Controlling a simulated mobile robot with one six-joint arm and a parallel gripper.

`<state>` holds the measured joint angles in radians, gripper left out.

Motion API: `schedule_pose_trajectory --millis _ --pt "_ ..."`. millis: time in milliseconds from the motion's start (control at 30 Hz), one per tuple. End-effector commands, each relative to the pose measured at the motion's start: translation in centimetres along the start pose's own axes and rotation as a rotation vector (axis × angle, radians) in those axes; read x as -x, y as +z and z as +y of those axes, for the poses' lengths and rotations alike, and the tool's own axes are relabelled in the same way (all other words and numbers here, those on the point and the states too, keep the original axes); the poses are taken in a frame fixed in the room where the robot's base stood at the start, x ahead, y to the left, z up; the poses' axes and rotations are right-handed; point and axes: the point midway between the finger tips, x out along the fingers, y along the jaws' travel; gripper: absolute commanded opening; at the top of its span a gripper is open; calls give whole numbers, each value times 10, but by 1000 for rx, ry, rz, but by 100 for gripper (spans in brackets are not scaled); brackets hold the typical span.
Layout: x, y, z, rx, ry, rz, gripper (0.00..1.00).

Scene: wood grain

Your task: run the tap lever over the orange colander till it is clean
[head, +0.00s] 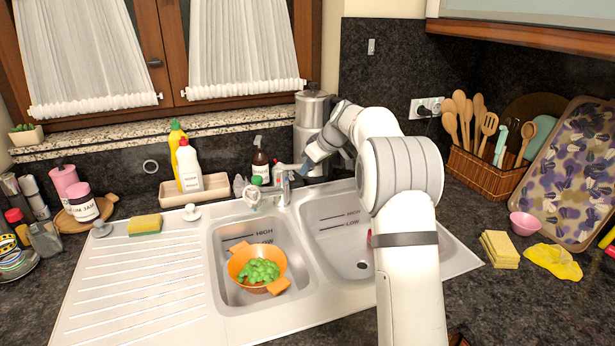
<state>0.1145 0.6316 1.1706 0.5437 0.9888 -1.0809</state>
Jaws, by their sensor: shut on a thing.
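The orange colander (236,266) sits in the left sink basin, with a heap of round green pieces (259,271) in it. Its two flat handles stick out at the upper left and lower right. The chrome tap (283,190) stands behind the basins, near the divider. I see no clear water stream from it. The tap lever (291,167) points right from the top of the tap. My gripper (307,164) is shut on the lever's end; its fingertips are small and partly hidden here.
The right basin (335,242) is partly hidden by my arm. A sponge (145,225) lies on the drainboard. Yellow cloths (499,249) and a pink bowl (523,223) lie right.

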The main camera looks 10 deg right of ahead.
Motion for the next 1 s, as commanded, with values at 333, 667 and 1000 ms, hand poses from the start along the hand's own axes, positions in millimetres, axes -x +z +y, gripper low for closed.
schedule_pose_trajectory --millis 333,667,1000 --pt "-8 9 0 0 1 67 0" --pt "-8 9 -1 1 -2 66 0" --pt "-8 7 -1 2 -1 69 40"
